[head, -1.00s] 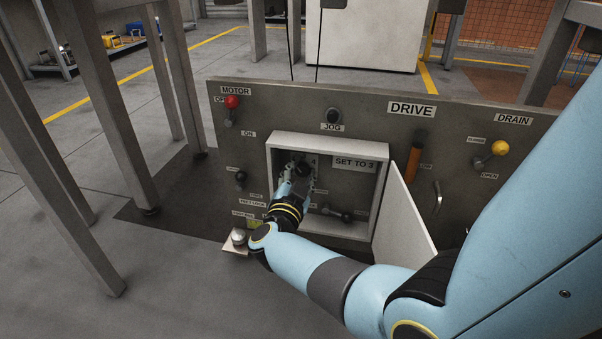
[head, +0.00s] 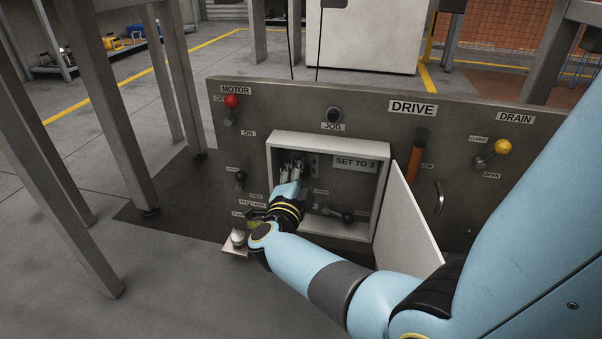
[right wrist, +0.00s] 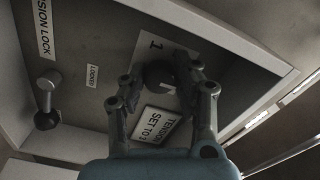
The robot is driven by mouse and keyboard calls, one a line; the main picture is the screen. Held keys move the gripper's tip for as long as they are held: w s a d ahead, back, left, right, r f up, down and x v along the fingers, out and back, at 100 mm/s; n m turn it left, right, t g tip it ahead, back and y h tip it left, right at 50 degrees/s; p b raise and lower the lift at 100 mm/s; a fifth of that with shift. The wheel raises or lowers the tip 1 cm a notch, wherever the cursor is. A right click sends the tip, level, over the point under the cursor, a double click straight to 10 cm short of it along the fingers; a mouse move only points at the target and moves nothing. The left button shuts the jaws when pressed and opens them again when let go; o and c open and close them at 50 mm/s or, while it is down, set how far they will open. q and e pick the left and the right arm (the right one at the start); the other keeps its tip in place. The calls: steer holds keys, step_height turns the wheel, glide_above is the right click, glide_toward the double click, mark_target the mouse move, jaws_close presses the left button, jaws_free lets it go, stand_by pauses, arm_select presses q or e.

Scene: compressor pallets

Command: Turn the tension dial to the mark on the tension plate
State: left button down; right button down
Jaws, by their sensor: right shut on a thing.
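The tension dial (right wrist: 158,74) is a dark round knob inside the open recessed box. It sits on a pale tension plate (right wrist: 178,46) with a "1" showing on it in the right wrist view. A label (right wrist: 156,125) reading "TENSION SET TO 3" is beside it. My right gripper (right wrist: 160,82) is shut on the dial, one finger on each side. In the head view my right gripper (head: 291,168) reaches into the box and covers most of the dial. The fingers and dial hide the rest of the plate's marks. My left gripper is not in view.
The tension lock lever (right wrist: 47,118) is in the same box, near a "LOCKED" label. The box door (head: 408,215) stands open at the right. The panel (head: 360,110) also carries a red motor knob (head: 232,101), a jog button (head: 333,115) and a yellow drain knob (head: 502,147).

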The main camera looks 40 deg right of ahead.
stand_by(0.4)
steer(key=c, duration=1)
jaws_free()
steer(key=shift+r, duration=0.1)
step_height(320, 180, up, 10)
